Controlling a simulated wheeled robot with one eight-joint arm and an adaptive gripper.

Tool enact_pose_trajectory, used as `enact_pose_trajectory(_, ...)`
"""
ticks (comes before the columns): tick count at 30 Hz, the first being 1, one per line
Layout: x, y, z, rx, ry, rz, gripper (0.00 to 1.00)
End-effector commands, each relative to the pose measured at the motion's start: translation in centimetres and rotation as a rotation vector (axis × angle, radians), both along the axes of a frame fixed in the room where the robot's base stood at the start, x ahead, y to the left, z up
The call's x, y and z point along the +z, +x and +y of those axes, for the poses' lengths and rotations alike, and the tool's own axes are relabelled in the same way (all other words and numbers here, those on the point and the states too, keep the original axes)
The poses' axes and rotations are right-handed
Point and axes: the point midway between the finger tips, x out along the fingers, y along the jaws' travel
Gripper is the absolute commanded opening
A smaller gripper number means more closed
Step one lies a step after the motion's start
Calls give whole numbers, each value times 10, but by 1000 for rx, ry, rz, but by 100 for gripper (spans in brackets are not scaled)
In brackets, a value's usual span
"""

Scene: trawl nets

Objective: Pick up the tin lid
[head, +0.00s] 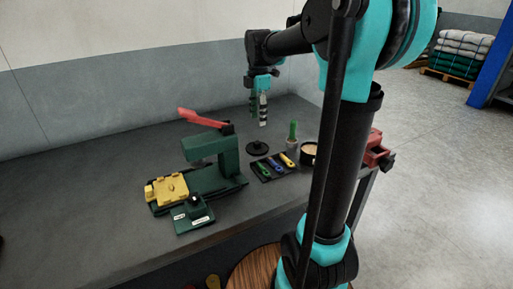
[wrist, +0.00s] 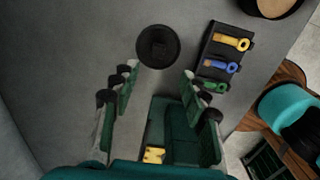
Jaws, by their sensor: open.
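The tin lid is a round, dark disc with a small raised knob, lying flat on the grey bench; it shows in the head view (head: 258,149) and in the wrist view (wrist: 158,47). My gripper (head: 263,122) hangs above the bench, fingers down, just above the lid in the head view. In the wrist view my gripper (wrist: 160,73) has its fingers spread wide with nothing between them. The lid lies just beyond the fingertips there, fully visible and untouched.
A black tray (head: 273,168) with yellow, blue and green tools lies right of the lid. An open tin (head: 308,153) and a cup with a green handle (head: 292,143) stand nearby. A green press (head: 215,158) with a red lever stands left. A red vise (head: 375,150) is at the right edge.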

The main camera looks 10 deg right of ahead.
Motion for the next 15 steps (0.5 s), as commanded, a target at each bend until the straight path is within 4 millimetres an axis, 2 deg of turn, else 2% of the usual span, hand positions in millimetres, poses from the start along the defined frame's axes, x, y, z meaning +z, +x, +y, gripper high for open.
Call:
enact_pose_trajectory(6, -41, 0, 0, -1, 0, 0, 45)
enact_pose_trajectory(15, -64, 1, 1, -1, 0, 0, 45)
